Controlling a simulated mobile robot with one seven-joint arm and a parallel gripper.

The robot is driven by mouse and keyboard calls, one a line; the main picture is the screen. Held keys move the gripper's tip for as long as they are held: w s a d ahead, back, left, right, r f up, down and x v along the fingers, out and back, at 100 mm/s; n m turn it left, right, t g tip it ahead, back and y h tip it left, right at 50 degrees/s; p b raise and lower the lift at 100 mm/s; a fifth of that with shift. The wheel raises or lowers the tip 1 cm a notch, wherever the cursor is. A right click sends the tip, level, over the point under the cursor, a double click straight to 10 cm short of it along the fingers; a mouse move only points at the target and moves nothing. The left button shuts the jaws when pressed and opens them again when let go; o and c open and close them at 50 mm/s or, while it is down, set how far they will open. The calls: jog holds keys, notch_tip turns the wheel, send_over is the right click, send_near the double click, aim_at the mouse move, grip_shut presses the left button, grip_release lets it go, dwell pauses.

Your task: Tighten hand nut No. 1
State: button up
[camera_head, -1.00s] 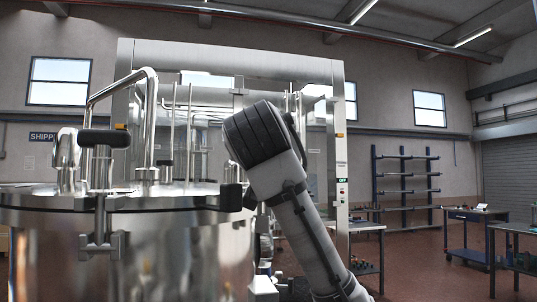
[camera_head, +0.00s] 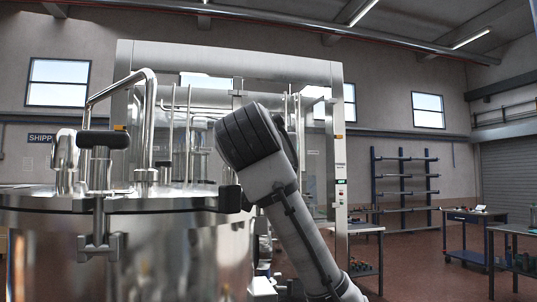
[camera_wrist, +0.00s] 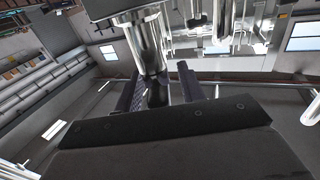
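A large polished steel tank (camera_head: 150,255) fills the left of the head view. A hand nut with a black T-shaped grip (camera_head: 103,139) stands upright at the front of its lid. A second black knob (camera_head: 231,198) sits at the lid's right edge, beside my arm. My gripper is hidden in the head view. In the wrist view the dark fingers of my gripper (camera_wrist: 161,90) are apart. A black grip (camera_wrist: 157,93) below a shiny steel post lies between them. Contact is not clear, and I cannot tell which nut it is.
A bent steel pipe handle (camera_head: 122,90) rises from the lid. A tall steel-framed machine (camera_head: 240,57) stands behind the tank. A blue rack (camera_head: 403,190) and work tables (camera_head: 480,217) stand at the right, with open floor before them.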

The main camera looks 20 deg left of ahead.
notch_tip(320, 180, up, 20)
jog(key=p, duration=0.6)
dwell(0.8)
